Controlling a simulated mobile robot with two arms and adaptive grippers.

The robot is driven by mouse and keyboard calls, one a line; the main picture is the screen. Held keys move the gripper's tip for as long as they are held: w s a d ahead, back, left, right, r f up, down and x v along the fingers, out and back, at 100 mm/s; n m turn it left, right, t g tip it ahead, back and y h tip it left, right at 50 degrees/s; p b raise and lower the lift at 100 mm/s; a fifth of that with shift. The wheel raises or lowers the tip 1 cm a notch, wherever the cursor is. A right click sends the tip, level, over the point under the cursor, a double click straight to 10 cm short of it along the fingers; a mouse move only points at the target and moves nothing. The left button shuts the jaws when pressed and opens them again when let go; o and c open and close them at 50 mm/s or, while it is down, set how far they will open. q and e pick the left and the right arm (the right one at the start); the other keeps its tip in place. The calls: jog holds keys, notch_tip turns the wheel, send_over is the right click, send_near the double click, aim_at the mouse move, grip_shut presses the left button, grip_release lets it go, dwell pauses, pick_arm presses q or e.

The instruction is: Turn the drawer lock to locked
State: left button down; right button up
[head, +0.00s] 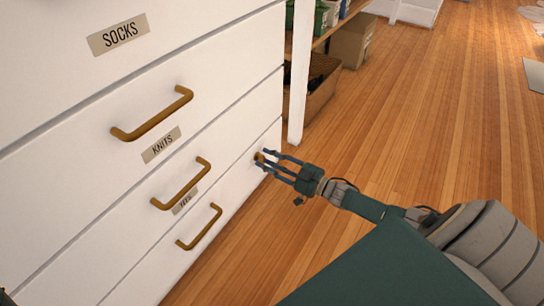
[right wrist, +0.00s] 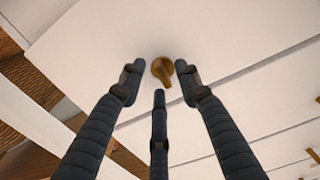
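The drawer lock (head: 259,156) is a small brass knob on the right end of a lower drawer front of the white dresser (head: 70,120). In the right wrist view the lock (right wrist: 162,70) has a round base and a tab pointing down and slightly right. My right gripper (head: 269,162) is at the lock. Its three dark fingers (right wrist: 159,80) are spread around the knob: one on each side and one below, with visible gaps at the sides. Whether the lower finger touches the tab is unclear.
Brass handles (head: 152,115) stick out from the drawers, with labels such as SOCKS (head: 118,34) and KNITS (head: 161,145). A white post (head: 299,80) and a shelf with boxes (head: 352,42) stand beyond the dresser. The wooden floor (head: 430,110) at right is open.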

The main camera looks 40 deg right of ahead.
jog(key=v, duration=1.2)
